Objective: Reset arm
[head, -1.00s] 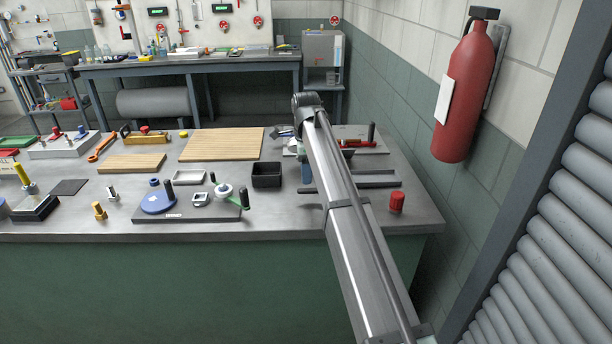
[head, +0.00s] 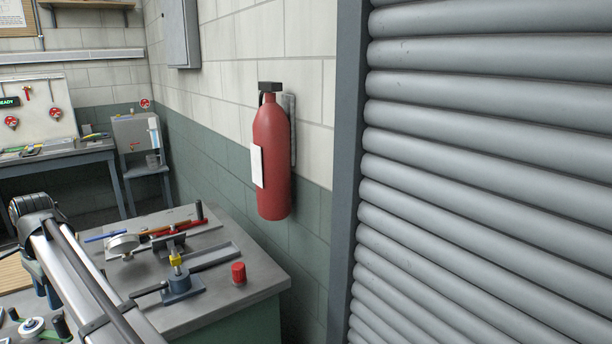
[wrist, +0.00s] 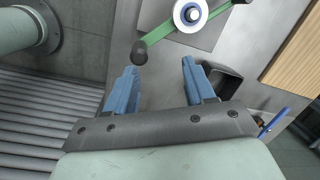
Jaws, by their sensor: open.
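My gripper (wrist: 158,66) is open, with two blue fingers apart and nothing between them but grey bench top below. In the wrist view a dark knob (wrist: 140,52) on a green handle (wrist: 165,36) lies just beyond the left fingertip. The handle joins a white disc with a blue centre (wrist: 188,13). A black bin (wrist: 223,82) is right of the right finger, partly hidden by it. In the head view my arm crosses the lower left, and my gripper there is mostly hidden behind it.
The workbench (head: 222,308) holds a white round gauge-like part (head: 122,244), a yellow-topped fixture (head: 180,285) and a red cap (head: 238,272). A fire extinguisher (head: 272,160) hangs on the wall beside a grey shutter (head: 480,180). A wooden board (wrist: 295,60) lies right in the wrist view.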

